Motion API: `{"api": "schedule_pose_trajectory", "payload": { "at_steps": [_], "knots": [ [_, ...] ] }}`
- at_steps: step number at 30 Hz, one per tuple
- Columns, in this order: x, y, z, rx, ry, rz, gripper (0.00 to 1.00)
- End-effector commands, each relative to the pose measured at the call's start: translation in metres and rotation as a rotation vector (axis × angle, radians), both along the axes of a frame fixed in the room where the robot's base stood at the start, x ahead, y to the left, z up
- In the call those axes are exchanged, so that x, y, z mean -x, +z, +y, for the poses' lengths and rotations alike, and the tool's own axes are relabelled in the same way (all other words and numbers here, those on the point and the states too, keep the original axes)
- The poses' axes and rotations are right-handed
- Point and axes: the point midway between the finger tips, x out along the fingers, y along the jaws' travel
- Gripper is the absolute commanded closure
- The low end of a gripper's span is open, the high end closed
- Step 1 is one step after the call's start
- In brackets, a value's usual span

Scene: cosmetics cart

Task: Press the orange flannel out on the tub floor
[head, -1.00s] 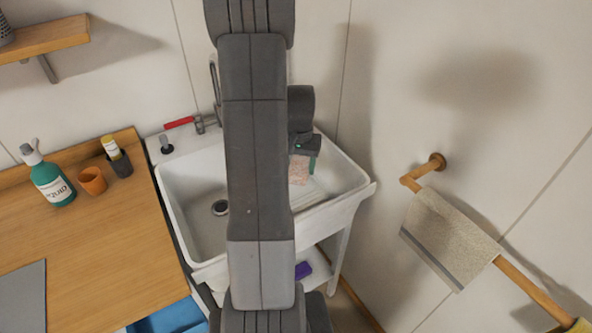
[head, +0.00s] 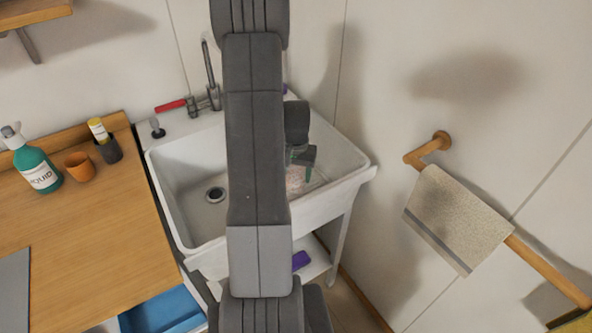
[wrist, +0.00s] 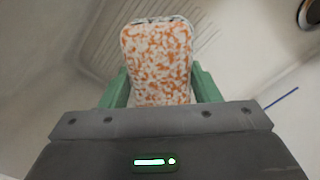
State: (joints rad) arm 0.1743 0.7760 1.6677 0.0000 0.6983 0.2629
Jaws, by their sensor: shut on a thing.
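The orange flannel (wrist: 157,65) shows in the wrist view as an orange and white mottled block between the green fingers of my gripper (wrist: 160,88). My gripper is shut on it. In the head view the flannel (head: 294,181) is a small pale pink patch under my gripper (head: 301,162), inside the right part of the white tub (head: 352,178). It is low over the tub floor, but I cannot tell whether it touches. My arm hides the middle of the tub in the head view.
The drain (head: 215,195) is left of my arm. A tap (head: 212,75) with a red lever (head: 170,105) stands at the tub's back. A wooden counter (head: 90,235) adjoins on the left. A towel (head: 455,220) hangs on a wall rail at right.

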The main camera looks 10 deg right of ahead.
Motion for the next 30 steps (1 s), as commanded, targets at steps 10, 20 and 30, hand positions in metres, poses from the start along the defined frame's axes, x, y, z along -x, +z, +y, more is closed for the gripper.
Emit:
{"api": "schedule_pose_trajectory", "payload": {
  "at_steps": [10, 20, 30],
  "knots": [
    [0.0, -0.047, 0.0, 0.0, 0.0, 0.001, 0.62],
    [0.0, -0.079, 0.0, 0.0, 0.0, 0.0, 0.62],
    [0.0, -0.087, 0.0, 0.0, 0.0, 0.0, 0.62]
  ]
}}
